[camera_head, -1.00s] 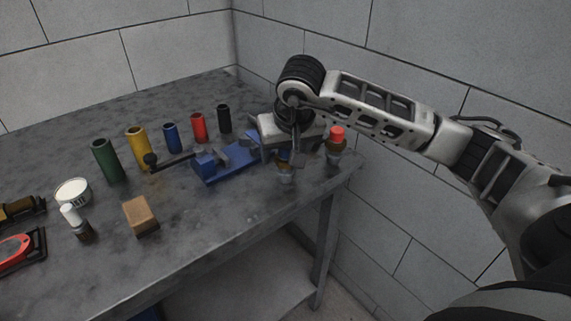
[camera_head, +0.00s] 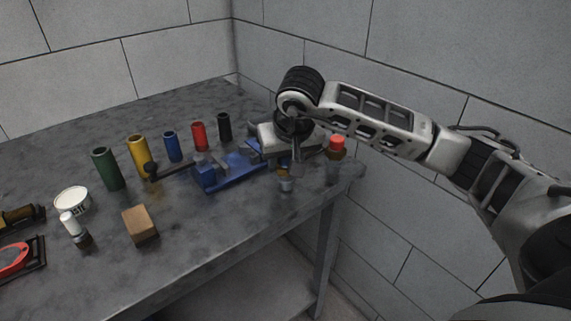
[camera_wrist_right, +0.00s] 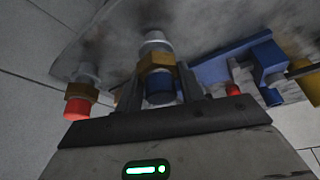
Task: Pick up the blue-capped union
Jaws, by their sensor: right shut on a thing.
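The blue-capped union shows in the right wrist view (camera_wrist_right: 160,84), with a blue cap, a brass nut and a grey metal end. My right gripper (camera_wrist_right: 162,78) is shut on it, with one finger on each side of the nut. In the head view, the union's brass and grey lower part (camera_head: 285,182) shows below my right gripper (camera_head: 291,168), near the table's right front edge. Its cap is mostly hidden there by the gripper. The union appears upright and at the tabletop; I cannot tell whether it is clear of it. My left gripper is not in view.
A red-capped union (camera_head: 336,150) stands close to the right of the gripper. A blue vise (camera_head: 228,170) is just left. Several coloured cylinders, a brown block (camera_head: 140,224), a white tin (camera_head: 72,200) and a white-capped fitting (camera_head: 74,228) stand farther left on the table (camera_head: 195,235).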

